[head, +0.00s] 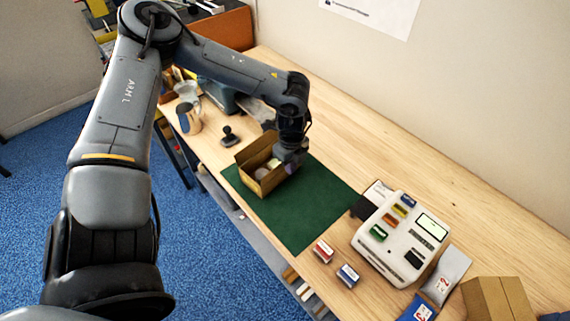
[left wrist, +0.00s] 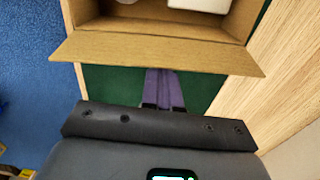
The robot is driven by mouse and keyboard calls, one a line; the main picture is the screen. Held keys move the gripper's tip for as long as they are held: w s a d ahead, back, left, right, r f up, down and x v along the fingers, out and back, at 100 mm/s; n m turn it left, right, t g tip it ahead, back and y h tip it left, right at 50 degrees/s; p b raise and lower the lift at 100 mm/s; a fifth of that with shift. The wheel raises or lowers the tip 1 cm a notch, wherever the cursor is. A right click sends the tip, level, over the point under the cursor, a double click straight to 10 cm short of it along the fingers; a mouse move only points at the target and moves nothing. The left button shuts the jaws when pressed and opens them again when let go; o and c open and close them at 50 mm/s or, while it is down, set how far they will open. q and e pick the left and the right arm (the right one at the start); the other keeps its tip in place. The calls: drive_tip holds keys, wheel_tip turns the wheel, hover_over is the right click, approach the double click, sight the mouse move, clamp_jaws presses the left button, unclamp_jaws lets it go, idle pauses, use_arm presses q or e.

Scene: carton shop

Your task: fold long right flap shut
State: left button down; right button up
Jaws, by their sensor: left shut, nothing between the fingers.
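The open brown carton (head: 270,182) stands on the green mat (head: 305,215), with items inside. My left gripper (head: 290,157) is at the carton's right side in the head view, shut and empty. In the left wrist view, a long flap (left wrist: 155,52) spreads outward from the carton wall (left wrist: 150,22) toward my gripper. The purple fingers (left wrist: 163,80) are together, and their tips pass out of sight beneath the flap's outer edge. Whether they touch it, I cannot tell. A white item (left wrist: 205,4) shows inside the carton. My right gripper is not in view.
The mat right of the carton is clear.

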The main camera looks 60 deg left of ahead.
use_arm(q)
drive_tip(key=shift+s+a, duration=0.2)
drive_tip(key=shift+a, duration=0.3)
drive_tip(key=shift+s+a, duration=0.15)
drive_tip(key=shift+a, duration=0.45)
drive_tip(key=shift+s+a+p, duration=0.2)
drive_tip(key=shift+a, duration=0.3)
drive_tip(key=shift+s+a+p, duration=0.2)
drive_tip(key=shift+a, duration=0.3)
drive_tip(key=shift+a+f, duration=0.1)
drive_tip(key=shift+a, duration=0.05)
wheel_tip(320, 180, up, 7)
drive_tip(key=p, duration=0.4)
drive_tip(key=shift+s+a, duration=0.15)
drive_tip(key=shift+a, duration=0.1)
drive_tip(key=shift+f, duration=0.1)
idle(0.3)
